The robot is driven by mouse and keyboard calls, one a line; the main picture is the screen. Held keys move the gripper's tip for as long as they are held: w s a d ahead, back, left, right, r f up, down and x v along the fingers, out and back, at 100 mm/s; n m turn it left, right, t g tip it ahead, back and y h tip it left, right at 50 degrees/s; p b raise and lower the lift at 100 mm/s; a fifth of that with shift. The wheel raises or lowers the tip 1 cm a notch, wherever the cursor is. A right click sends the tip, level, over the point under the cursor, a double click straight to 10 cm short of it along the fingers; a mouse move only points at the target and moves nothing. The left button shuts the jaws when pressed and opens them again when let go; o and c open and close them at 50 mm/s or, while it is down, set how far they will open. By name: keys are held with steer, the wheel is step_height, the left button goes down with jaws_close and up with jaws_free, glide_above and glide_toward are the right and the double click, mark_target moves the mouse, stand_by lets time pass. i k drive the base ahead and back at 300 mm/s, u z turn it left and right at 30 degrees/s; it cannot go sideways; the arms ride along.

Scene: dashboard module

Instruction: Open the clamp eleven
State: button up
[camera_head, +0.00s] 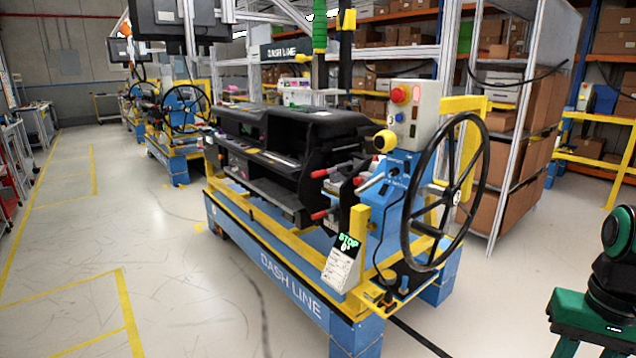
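The dashboard module (290,125) is a long black part held on a blue and yellow fixture (265,255) in the middle of the view. Red-tipped clamp handles stick out at its near end: an upper one (319,173) and a lower one (320,215). More red shows behind the black brackets there. No clamp number is readable, so I cannot tell which one is clamp eleven, or whether any clamp is open or shut. Green and black parts of my arm show at the lower right, apart from the fixture. My gripper is not in view.
A large black handwheel (447,195) and a control box (412,112) with a red button stand at the fixture's right end. A "STOP" sign (342,260) hangs at its front corner. Shelves with boxes stand behind. The floor (150,260) at left is clear.

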mark_target(315, 174)
steer(key=k, duration=1.1)
steer(key=u, duration=0.65)
steer(key=i, duration=1.6)
steer(key=z, duration=0.65)
steer(key=i, duration=0.75)
steer(key=z, duration=0.05)
